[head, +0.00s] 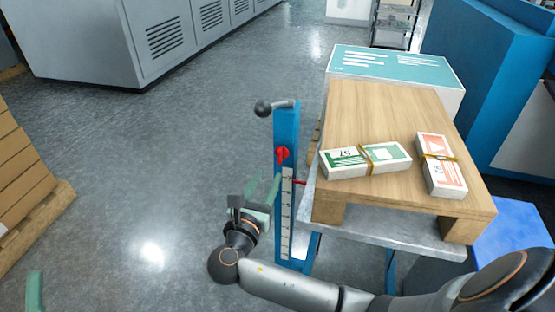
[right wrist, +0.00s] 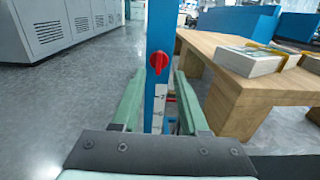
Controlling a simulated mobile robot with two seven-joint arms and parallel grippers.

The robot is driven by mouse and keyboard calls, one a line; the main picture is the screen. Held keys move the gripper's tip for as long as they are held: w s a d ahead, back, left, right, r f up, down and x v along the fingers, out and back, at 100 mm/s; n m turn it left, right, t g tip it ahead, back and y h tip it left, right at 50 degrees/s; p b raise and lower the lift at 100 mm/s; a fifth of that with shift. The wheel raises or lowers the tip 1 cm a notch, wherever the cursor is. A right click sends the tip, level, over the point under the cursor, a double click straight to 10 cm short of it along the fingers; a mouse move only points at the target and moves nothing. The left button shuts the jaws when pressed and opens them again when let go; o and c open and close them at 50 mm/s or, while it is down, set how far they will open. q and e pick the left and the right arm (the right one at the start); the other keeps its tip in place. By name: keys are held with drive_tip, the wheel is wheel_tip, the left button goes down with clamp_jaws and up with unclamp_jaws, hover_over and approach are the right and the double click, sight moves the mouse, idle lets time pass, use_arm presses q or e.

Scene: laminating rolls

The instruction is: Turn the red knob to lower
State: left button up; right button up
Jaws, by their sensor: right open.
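The red knob (head: 283,154) sits on a blue upright post (head: 287,128) with a white numbered scale (head: 287,215) below it. In the right wrist view the red knob (right wrist: 159,62) is straight ahead, just beyond and above my fingertips. My right gripper (head: 262,188) is open and empty, to the left of the post and a little below the knob. In the right wrist view its two green fingers (right wrist: 156,95) stand apart, with the post and scale showing between them. A red pointer (head: 300,182) shows beside the scale.
Right of the post, a wooden pallet board (head: 375,105) on a grey lift table (head: 385,233) carries a green-labelled bundle (head: 365,160) and a red-labelled bundle (head: 441,165). A ball-ended lever (head: 264,108) tops the post.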

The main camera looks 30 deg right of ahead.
sight(279, 153)
use_arm(q)
drive_tip(key=s+h+b, duration=0.1)
drive_tip(key=s+m+h+b, duration=0.1)
drive_tip(key=shift+d+m+h, duration=0.2)
drive_tip(key=shift+m+h, duration=0.1)
use_arm(e)
drive_tip(key=x, duration=0.9)
drive_tip(key=shift+w+d, duration=0.1)
drive_tip(key=shift+w, duration=0.05)
clamp_jaws()
